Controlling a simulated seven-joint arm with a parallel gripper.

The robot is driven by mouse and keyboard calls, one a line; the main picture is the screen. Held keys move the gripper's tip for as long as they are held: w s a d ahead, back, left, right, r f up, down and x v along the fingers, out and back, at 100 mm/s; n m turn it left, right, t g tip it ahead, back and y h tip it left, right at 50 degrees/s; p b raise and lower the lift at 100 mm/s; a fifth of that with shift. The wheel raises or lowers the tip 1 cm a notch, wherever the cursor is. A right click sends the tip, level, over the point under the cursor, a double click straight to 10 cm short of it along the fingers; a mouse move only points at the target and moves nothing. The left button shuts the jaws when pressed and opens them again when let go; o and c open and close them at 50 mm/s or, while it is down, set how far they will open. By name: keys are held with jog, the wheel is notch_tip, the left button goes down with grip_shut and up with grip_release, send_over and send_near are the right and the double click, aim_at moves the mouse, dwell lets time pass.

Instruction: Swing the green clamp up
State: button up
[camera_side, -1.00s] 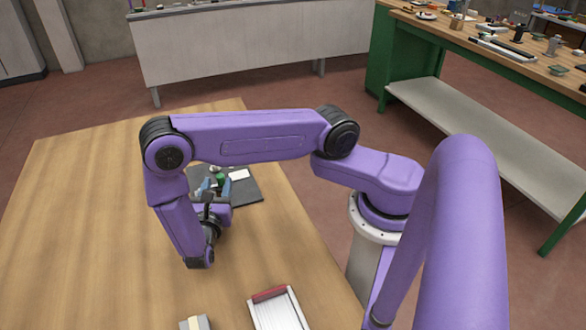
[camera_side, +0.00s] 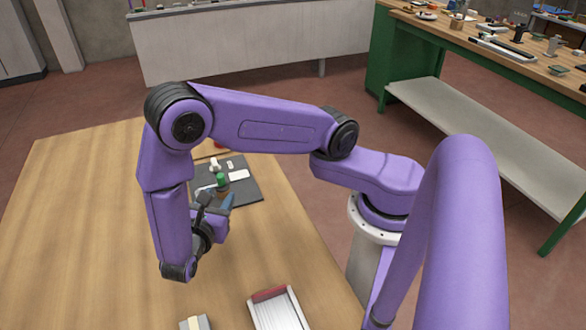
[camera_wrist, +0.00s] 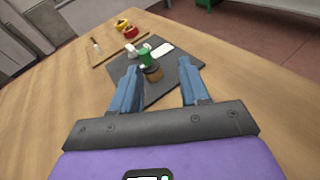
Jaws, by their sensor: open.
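The green clamp (camera_wrist: 147,56) shows in the wrist view on a dark mat (camera_wrist: 163,83), above a brown round part (camera_wrist: 153,74). It also shows in the side view as a small green piece (camera_side: 221,180) on the dark mat (camera_side: 246,186). My gripper (camera_wrist: 164,72) is open, with its blue fingers apart. In the wrist view the clamp lies between and beyond the two fingers, with nothing held. In the side view one blue finger (camera_side: 228,202) shows just in front of the clamp. The clamp's lower parts are partly hidden there.
White pieces (camera_wrist: 161,49) lie on the mat near the clamp. Red and yellow items (camera_wrist: 125,27) stand farther back on the wooden table. A white tray with a red end (camera_side: 277,309) and a small block (camera_side: 195,322) sit at the table's front. The left table area is clear.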

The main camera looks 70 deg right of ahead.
jog(key=s+d+r+m+g+y, duration=0.1)
jog(key=s+r+m+g+y, duration=0.1)
jog(key=s+r+y, duration=0.3)
jog(key=s+d+r+m+g+y, duration=0.2)
jog(key=s+r+m+y, duration=0.3)
jog(key=s+y, duration=0.3)
jog(key=shift+s+d+r+y, duration=0.3)
jog(key=shift+s+r, duration=0.4)
jog(key=shift+s, duration=1.05)
jog(key=shift+s+r, duration=0.1)
jog(key=shift+s+d+r+y, duration=0.1)
jog(key=shift+s+r+y, duration=0.15)
jog(key=shift+s+y, duration=0.25)
jog(key=shift+s+r+y, duration=0.25)
jog(key=shift+s+y, duration=0.15)
jog(key=shift+s, duration=0.05)
